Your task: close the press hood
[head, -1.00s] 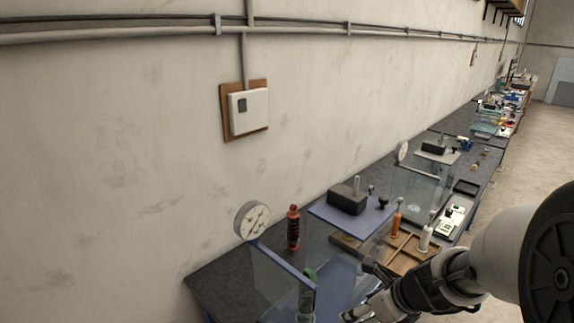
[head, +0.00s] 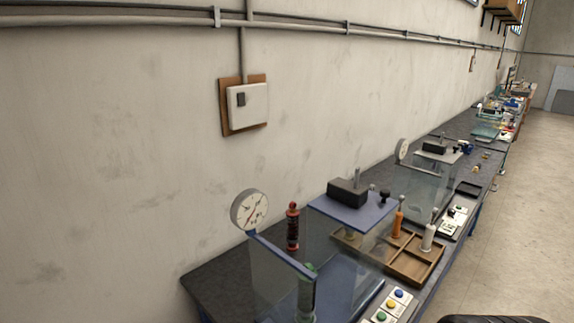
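The near press stands on the bench at the lower centre of the head view. It has a blue base (head: 345,283), a blue top plate (head: 352,212) with a black block (head: 347,191) on it, and a round dial gauge (head: 250,209). Its clear hood (head: 277,283) shows as see-through panels with a blue bar along the top edge. A green-topped cylinder (head: 306,285) stands at the front of the press. I cannot tell how far the hood is open. My gripper is out of view; only a dark piece of my arm shows at the bottom right edge.
A button panel (head: 391,305) with coloured buttons sits at the bench front. A wooden tray (head: 416,272) lies right of the press, with orange (head: 397,224) and white (head: 429,237) cylinders. A red-black shock (head: 293,227) stands behind. The floor (head: 535,210) at right is clear.

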